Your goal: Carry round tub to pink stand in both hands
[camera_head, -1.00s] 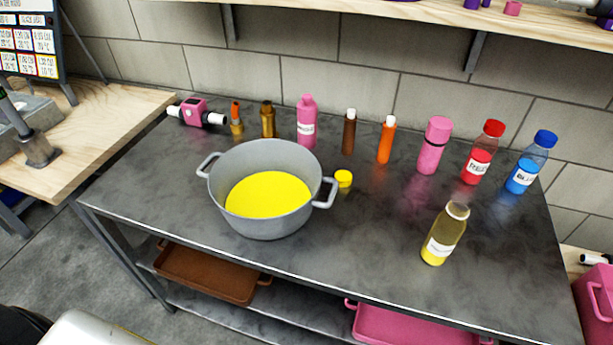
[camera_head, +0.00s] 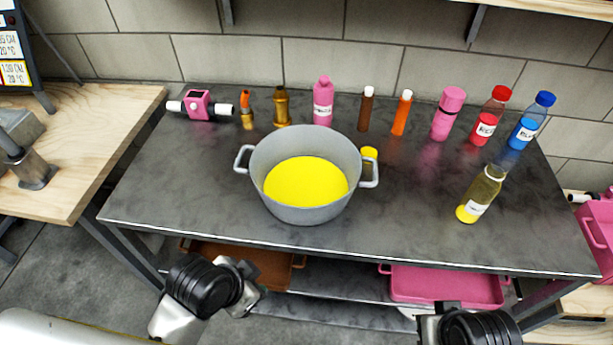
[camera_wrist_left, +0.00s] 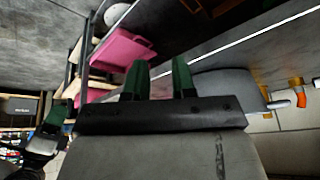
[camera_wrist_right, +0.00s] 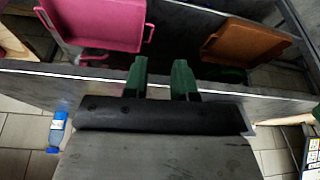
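The round tub (camera_head: 305,214), a grey pot with two side handles and a bright yellow inside, stands upright on the dark metal table. Its side also shows in the left wrist view (camera_wrist_left: 228,84). My left gripper (camera_wrist_left: 158,72) is open and empty; in the head view it is in front of the table, below and left of the tub. My right gripper (camera_wrist_right: 160,70) is open and empty, in front of the table below and right of the tub. Neither touches the tub. I cannot pick out a pink stand.
Bottles line the table's back, with a pink one (camera_head: 323,103) behind the tub. A yellow-capped jar (camera_head: 369,157) is close to the right handle; a tilted-looking bottle (camera_head: 481,194) is farther right. Brown (camera_head: 262,265) and pink (camera_head: 445,285) trays lie on the lower shelf. The table's front edge is clear.

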